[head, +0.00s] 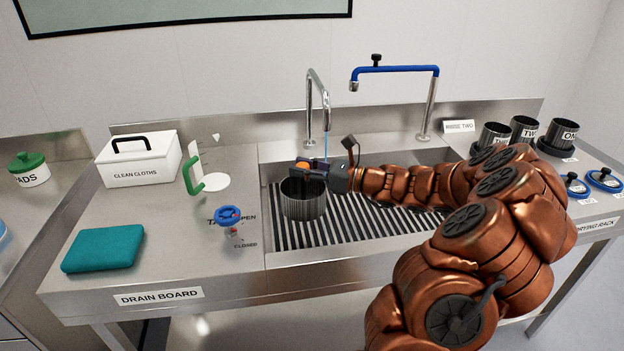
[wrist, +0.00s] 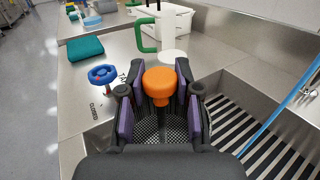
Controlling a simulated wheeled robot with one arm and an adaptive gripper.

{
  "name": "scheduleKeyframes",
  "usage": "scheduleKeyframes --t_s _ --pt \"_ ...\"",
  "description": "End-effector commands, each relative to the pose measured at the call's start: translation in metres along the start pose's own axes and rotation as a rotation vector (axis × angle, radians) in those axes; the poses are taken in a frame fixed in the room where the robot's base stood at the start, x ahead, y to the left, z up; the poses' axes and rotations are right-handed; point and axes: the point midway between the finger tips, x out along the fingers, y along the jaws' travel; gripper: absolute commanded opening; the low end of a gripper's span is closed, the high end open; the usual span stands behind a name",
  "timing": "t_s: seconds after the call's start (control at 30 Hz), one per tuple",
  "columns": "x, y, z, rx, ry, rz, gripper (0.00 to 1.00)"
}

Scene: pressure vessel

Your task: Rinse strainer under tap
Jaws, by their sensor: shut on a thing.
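The strainer (head: 303,200) is a grey metal mesh basket, upright inside the sink above its slatted floor. Its orange knob (wrist: 160,82) stands between the purple pads of my gripper (wrist: 158,112), which is shut on it; the gripper also shows in the head view (head: 312,170). The silver tap (head: 318,90) stands behind the sink. A thin blue water stream (head: 327,138) falls from its spout and passes behind my gripper. In the wrist view the stream (wrist: 285,98) runs to the right of my gripper, apart from it. The stream's lower end is hidden.
A blue handwheel (head: 228,215) sits on the drain board beside open and closed labels. A green-handled white item (head: 205,183), a white cloth box (head: 140,160) and a teal cloth (head: 104,249) are left. A blue-armed tap (head: 400,69) and several canisters (head: 525,130) are right.

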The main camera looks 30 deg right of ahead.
Motion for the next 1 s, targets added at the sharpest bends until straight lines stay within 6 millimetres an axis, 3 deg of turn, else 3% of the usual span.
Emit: scheduleKeyframes --t_s 0.63,1.0 --pt "0.000 0.040 0.035 -0.001 -0.002 -0.001 0.00" --pt "0.000 0.044 0.036 -0.001 -0.001 -0.001 0.00"
